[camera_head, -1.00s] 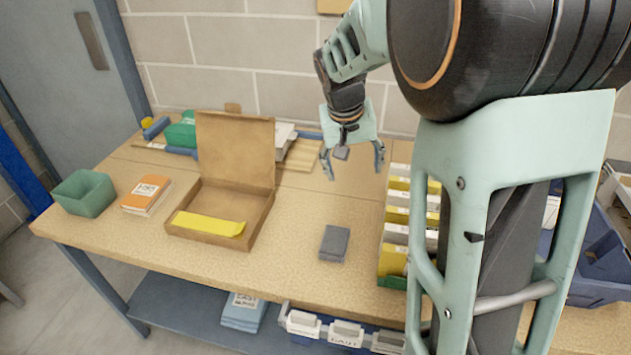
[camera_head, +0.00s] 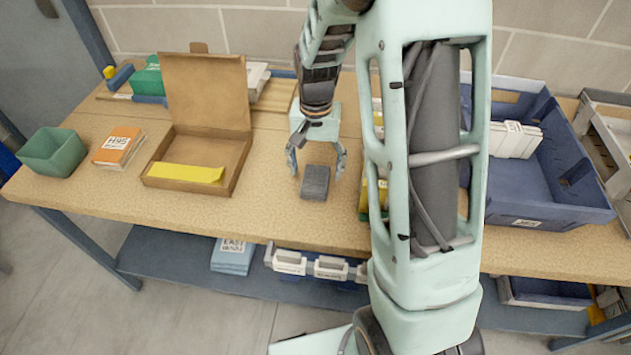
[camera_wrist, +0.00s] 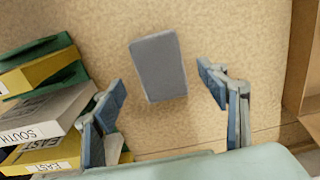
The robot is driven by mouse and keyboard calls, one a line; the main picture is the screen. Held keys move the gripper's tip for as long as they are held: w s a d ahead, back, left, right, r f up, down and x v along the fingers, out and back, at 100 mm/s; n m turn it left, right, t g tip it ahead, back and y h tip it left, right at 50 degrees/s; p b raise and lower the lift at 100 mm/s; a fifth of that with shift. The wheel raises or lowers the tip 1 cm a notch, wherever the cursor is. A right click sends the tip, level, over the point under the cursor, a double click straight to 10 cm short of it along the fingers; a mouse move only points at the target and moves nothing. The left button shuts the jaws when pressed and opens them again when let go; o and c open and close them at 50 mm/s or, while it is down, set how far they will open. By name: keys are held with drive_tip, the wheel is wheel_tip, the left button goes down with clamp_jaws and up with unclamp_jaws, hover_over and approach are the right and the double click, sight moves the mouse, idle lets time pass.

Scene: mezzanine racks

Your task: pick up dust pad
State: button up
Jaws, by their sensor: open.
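The dust pad, a small dark grey block (camera_head: 315,182), lies flat on the tan table between the cardboard box and the row of yellow and white cards. My gripper (camera_head: 317,166) points down over it, fingers spread. In the wrist view the grey pad (camera_wrist: 159,66) lies just ahead of and between the two open fingers (camera_wrist: 161,84). Neither finger is seen touching it, and the gripper is empty. The exact height above the pad is hard to tell.
An open cardboard box (camera_head: 233,180) holds a yellow sheet (camera_head: 187,173). An orange booklet stack (camera_head: 119,147) and a green bin (camera_head: 53,152) stand at left. Labelled yellow and white cards (camera_wrist: 45,115) stand close beside my gripper. A blue crate (camera_head: 545,205) is at right.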

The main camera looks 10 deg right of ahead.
sight(315, 178)
drive_tip(key=shift+f, duration=1.3)
drive_tip(key=c, duration=1.1)
drive_tip(key=shift+r, duration=0.15)
wheel_tip(315, 178, up, 10)
drive_tip(key=shift+f+p, duration=0.15)
drive_tip(key=shift+p, duration=0.15)
drive_tip(key=shift+o, duration=1.4)
drive_tip(key=shift+c, duration=1.4)
